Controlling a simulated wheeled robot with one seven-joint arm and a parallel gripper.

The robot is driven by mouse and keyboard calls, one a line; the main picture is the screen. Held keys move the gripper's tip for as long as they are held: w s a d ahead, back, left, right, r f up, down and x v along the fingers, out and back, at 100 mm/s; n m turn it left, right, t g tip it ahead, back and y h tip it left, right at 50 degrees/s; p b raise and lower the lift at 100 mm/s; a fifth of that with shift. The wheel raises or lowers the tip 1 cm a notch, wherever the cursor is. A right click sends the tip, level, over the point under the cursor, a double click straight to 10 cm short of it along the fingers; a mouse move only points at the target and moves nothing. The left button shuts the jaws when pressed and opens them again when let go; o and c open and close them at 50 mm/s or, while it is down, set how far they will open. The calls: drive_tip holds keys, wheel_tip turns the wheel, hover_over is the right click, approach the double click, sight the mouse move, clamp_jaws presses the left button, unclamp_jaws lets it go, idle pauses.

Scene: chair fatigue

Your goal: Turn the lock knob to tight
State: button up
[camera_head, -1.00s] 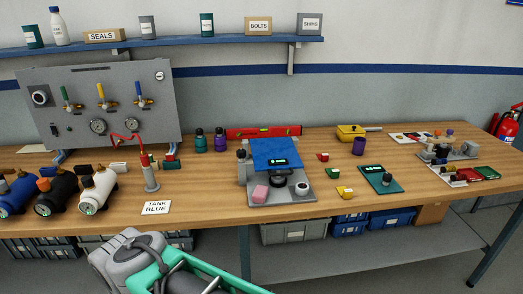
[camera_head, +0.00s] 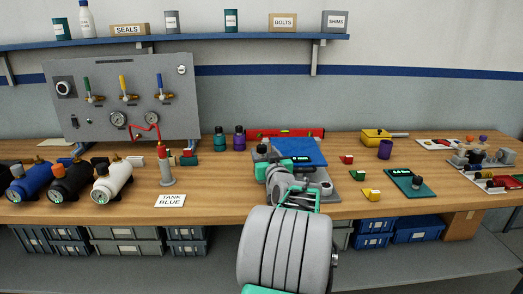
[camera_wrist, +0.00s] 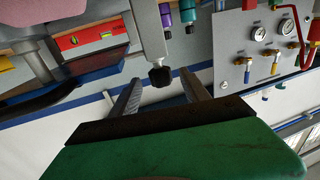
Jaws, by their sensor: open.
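A black lock knob (camera_wrist: 160,76) sits at the end of a grey post (camera_wrist: 149,35) in the wrist view. My gripper (camera_wrist: 160,82) is open. Its two fingers lie on either side of the knob in the wrist view, with gaps visible; I cannot tell how far the tips reach along it. In the head view my arm hides much of the fixture's front. Any tight marking is not readable.
A teal bottle (camera_head: 220,140) and purple bottle (camera_head: 239,139) stand left of the fixture, with a red level (camera_head: 285,133) behind. A gauge panel (camera_head: 125,100) stands at the back left. Small red and yellow blocks lie to the right.

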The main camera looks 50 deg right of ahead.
sight(263, 151)
drive_tip(key=x, duration=0.3)
drive_tip(key=shift+w+d, duration=0.2)
drive_tip(key=shift+w, duration=0.05)
drive_tip(key=shift+c, duration=0.2)
clamp_jaws()
